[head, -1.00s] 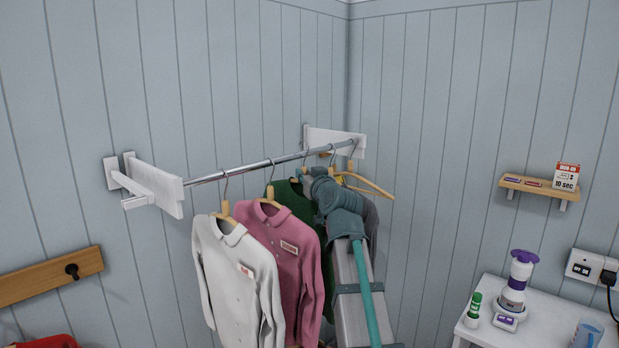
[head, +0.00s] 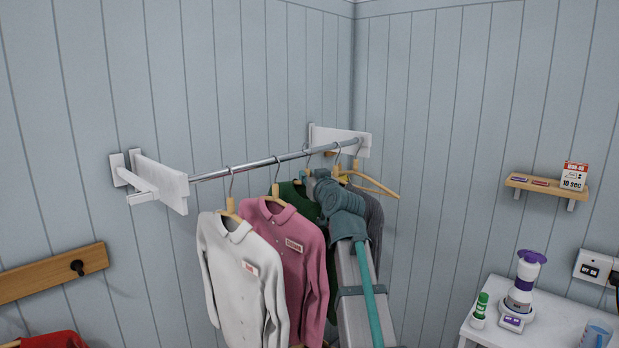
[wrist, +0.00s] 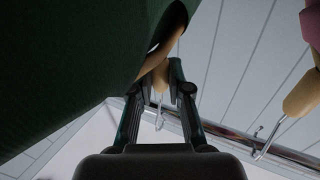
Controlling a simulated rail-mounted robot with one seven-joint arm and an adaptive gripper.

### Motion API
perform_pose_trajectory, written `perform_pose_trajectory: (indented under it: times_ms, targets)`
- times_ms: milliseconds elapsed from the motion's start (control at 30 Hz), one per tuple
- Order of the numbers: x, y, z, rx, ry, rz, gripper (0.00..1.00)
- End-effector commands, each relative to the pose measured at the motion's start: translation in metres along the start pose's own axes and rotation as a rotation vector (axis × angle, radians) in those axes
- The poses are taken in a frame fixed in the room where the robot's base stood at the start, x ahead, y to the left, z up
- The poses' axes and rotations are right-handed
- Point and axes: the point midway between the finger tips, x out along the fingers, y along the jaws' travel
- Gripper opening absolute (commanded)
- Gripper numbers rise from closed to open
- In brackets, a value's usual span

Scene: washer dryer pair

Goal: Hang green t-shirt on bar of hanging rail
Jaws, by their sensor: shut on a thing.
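The green t-shirt (head: 289,192) is mostly hidden behind the pink shirt and my arm in the head view. In the wrist view its dark green cloth (wrist: 60,60) fills the upper left. My gripper (wrist: 158,72) is shut on the wooden neck of its hanger (wrist: 160,80). The hanger's metal hook (wrist: 159,118) shows between my fingers, close to the bar. The bar of the hanging rail (head: 215,174) runs between two white wall brackets. In the head view my gripper (head: 310,183) is just below the bar. I cannot tell whether the hook rests over it.
A white shirt (head: 240,270) and a pink shirt (head: 292,255) hang left of my gripper. A grey garment (head: 374,225) and a bare wooden hanger (head: 375,184) are on its right. The bar's left end is clear. A white table (head: 550,325) stands at lower right.

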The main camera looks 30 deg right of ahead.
Motion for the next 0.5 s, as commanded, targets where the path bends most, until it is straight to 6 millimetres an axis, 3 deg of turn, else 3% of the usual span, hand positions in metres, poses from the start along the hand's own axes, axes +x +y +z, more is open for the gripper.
perform_pose_trajectory:
  times_ms: [500]
  targets:
    - [0.004,-0.002,0.013,0.0,0.001,0.0,0.0]
